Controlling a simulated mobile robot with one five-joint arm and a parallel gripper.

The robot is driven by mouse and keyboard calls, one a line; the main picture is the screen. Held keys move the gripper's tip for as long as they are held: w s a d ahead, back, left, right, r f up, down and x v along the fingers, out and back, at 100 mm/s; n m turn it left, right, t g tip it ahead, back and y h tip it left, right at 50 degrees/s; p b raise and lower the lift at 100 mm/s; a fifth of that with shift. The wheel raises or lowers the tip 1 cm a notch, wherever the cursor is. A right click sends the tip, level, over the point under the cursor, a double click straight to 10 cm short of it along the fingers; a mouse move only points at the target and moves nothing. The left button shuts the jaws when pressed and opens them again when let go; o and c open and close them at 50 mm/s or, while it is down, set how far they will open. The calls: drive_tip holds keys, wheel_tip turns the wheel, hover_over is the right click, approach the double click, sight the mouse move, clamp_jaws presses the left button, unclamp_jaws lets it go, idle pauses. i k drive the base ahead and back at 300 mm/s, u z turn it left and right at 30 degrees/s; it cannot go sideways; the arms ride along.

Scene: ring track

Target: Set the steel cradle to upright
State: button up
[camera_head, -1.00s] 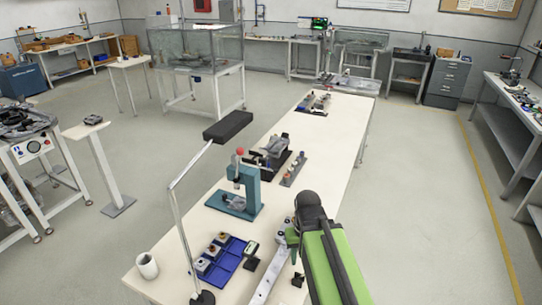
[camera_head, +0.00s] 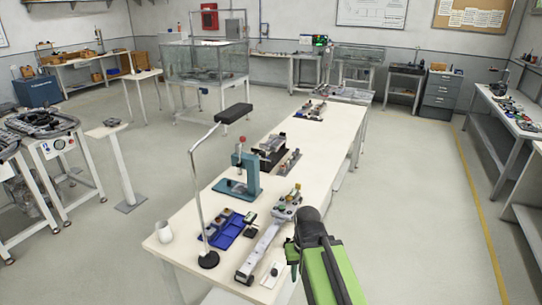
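I cannot say for sure which thing is the steel cradle. A dark fixture with a grey metal part (camera_head: 271,146) stands mid-table behind the teal press (camera_head: 241,178); its tilt is too small to read. A long grey metal piece (camera_head: 262,242) lies along the front right of the white table (camera_head: 190,255). My green and black arm (camera_head: 325,262) reaches in from the bottom, right of the table's front. My gripper (camera_head: 292,256) shows only as a small part at the arm's left side. Its fingers are not clear, and nothing is visibly held.
A blue tray (camera_head: 226,229) with small parts, a white cup (camera_head: 164,232) and a lamp (camera_head: 207,259) with a tall bent pole stand at the table's front left. More small parts (camera_head: 311,110) lie at the far end. The floor right of the table is open.

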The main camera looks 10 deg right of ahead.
sight(269, 147)
drive_tip(key=z, duration=0.2)
drive_tip(key=i, duration=0.85)
drive_tip(key=u, duration=5.85)
drive_tip(key=i, duration=0.15)
drive_tip(key=z, duration=2.2)
drive_tip(key=k, duration=2.65)
drive_tip(key=z, duration=0.85)
